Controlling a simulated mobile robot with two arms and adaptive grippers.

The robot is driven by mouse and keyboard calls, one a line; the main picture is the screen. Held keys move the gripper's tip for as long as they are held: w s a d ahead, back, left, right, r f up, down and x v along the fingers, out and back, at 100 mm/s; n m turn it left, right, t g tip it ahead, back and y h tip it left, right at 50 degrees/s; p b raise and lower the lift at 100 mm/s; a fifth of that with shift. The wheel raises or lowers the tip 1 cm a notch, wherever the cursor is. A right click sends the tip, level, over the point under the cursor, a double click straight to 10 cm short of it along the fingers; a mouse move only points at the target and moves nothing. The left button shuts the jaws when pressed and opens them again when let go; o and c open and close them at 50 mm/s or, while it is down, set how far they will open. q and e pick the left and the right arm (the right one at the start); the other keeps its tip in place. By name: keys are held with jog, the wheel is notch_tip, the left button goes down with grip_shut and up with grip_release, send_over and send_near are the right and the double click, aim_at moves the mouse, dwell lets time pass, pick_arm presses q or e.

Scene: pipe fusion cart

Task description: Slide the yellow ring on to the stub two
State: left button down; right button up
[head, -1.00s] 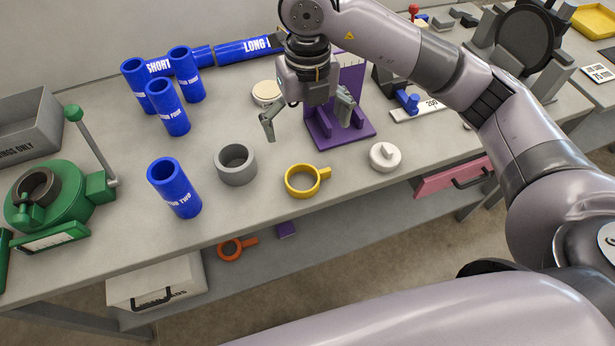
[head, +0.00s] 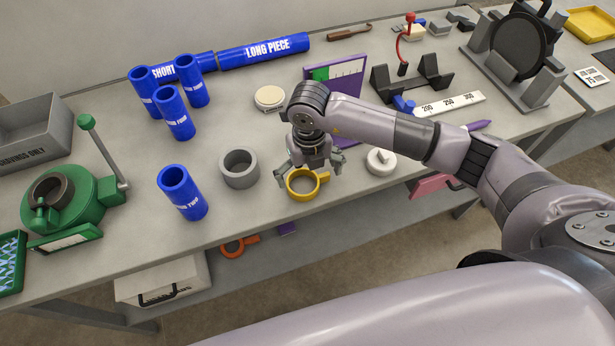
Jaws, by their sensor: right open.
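The yellow ring (head: 303,194), with a short handle tab at its right, lies flat near the front edge of the bench. My right gripper (head: 309,178) points down over the ring's far side, its fingers spread open on both sides; whether they touch it I cannot tell. Stub two (head: 184,199) is a blue hollow pipe labelled TWO, standing upright left of the ring with nothing around it. A grey ring (head: 239,169) stands between them. My left gripper is not in view.
Several other blue stubs (head: 174,114) stand behind stub two. A green machine (head: 72,200) is at the left. A white lidded piece (head: 381,162) lies right of the gripper. Long blue pipe (head: 264,51) lies along the back. An orange ring (head: 233,248) sits below the bench top.

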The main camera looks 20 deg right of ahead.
jog(key=shift+f, duration=1.1)
jog(key=c, duration=0.7)
jog(key=shift+r, duration=0.15)
